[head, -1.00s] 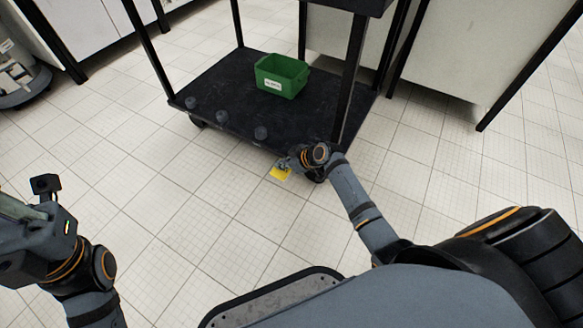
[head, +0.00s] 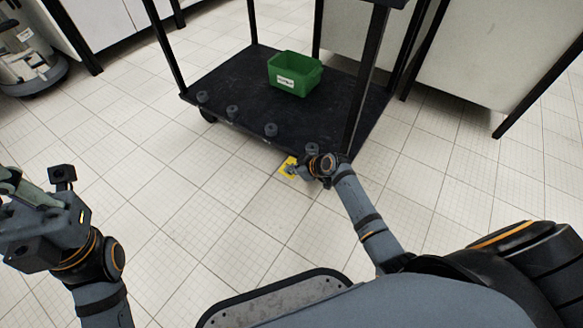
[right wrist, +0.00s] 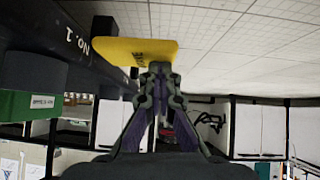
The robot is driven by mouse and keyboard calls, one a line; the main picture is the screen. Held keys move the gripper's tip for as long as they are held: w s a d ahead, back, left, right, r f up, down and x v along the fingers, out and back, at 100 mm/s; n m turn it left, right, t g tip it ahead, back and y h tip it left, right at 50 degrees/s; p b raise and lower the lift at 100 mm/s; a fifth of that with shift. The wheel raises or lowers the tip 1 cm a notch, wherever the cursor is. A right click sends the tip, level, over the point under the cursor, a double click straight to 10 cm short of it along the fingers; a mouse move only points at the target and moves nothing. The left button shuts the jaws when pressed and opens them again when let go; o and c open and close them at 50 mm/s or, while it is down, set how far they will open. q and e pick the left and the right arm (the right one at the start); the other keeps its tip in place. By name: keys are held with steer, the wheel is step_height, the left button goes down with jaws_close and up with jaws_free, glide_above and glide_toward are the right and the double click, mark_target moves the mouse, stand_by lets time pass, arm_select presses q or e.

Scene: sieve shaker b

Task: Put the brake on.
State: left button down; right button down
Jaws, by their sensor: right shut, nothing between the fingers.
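The yellow brake pedal (head: 289,162) sticks out low at the near right corner of the black cart. It also shows in the right wrist view (right wrist: 125,50), where dark lettering on it is partly hidden. My right gripper (head: 293,171) is at the pedal and partly covers it in the head view. In the right wrist view my right gripper (right wrist: 160,70) is shut and empty, its tips overlapping the pedal's edge. I cannot tell if they touch it. My left gripper (head: 28,195) is at the left edge, far from the cart; its finger opening is unclear.
The cart's lower shelf (head: 235,80) holds a green labelled bin (head: 294,75). Several dark round knobs (head: 271,130) line its near edge. A cart post (head: 366,80) rises beside my right arm. White cabinets stand behind. The tiled floor left of the pedal is clear.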

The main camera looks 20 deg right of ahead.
steer(key=shift+s+a+f, duration=0.15)
steer(key=shift+f, duration=0.05)
steer(key=shift+s+a+f+n+t+h+p, duration=0.2)
steer(key=shift+f+n+t+h+p, duration=0.2)
steer(key=shift+s+a+f+t+h, duration=0.2)
steer(key=shift+f+t+h, duration=0.1)
steer(key=shift+f+h, duration=0.15)
steer(key=shift+s+a+f+n+t+h, duration=0.15)
steer(key=shift+f+n+t+h, duration=0.2)
steer(key=shift+f, duration=0.25)
steer(key=shift+w+a+f+n+t+h, duration=0.15)
steer(key=shift+f+n+t+h, duration=0.15)
steer(key=shift+f, duration=0.3)
steer(key=shift+s+f, duration=0.1)
steer(key=shift+s, duration=0.05)
